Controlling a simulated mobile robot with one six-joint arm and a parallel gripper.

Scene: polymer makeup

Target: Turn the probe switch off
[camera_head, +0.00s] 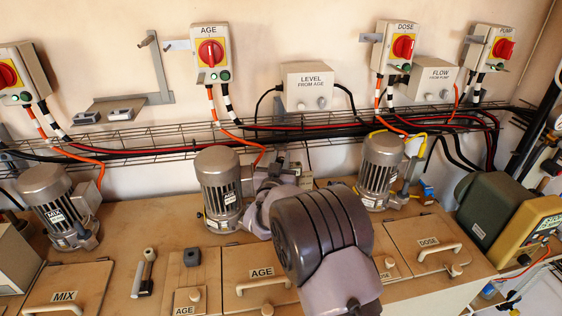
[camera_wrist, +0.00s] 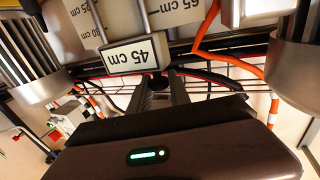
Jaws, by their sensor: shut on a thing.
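No label reading PROBE is legible in either view. In the wrist view, my gripper (camera_wrist: 157,84) is shut at the near end of a grey part labelled 45 cm (camera_wrist: 136,55); the exact contact is hard to see. Plates marked 25 cm and 65 cm (camera_wrist: 180,12) are beside it; all the labels appear upside down. In the head view, my arm covers the spot and the fingertips cannot be made out. The box labelled LEVEL FROM AGE (camera_head: 309,88) is on the wall behind my arm.
Red rotary switches sit on the AGE (camera_head: 211,53), DOSE (camera_head: 396,48) and PUMP (camera_head: 492,49) boxes. Motors (camera_head: 218,188) (camera_head: 380,172) stand on either side of my arm. Cables run along a wire tray (camera_head: 150,135). Lidded hatches (camera_head: 260,290) fill the bench front.

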